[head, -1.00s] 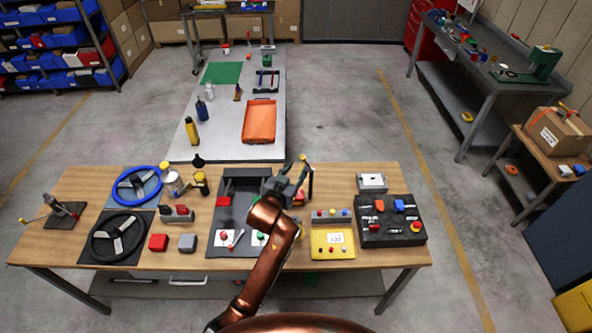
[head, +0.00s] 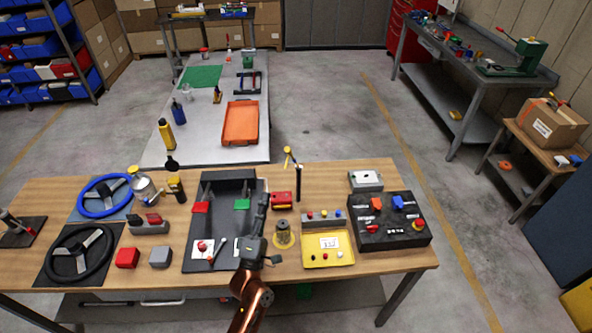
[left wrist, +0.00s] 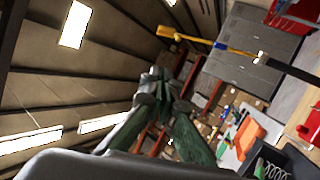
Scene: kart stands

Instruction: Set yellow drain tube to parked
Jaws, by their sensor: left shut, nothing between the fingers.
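A small yellow piece (head: 288,151), which looks like the yellow drain tube, shows at the top of a thin black upright post (head: 298,184) at the back of the workbench. It leans up to the left there. In the left wrist view a yellow tube (left wrist: 186,39) with a blue section points left, near the end of the black post (left wrist: 292,70). My left gripper (head: 263,200) is left of the post and nearer to me, apart from the tube. Its dark green fingers (left wrist: 160,82) are closed together and empty. My right gripper is out of view.
A brass-coloured cylinder (head: 284,236) and a red box (head: 281,200) stand near the post. A yellow control box (head: 328,250) and a black switch panel (head: 390,227) are to the right. A black tray (head: 228,184) lies left of my gripper.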

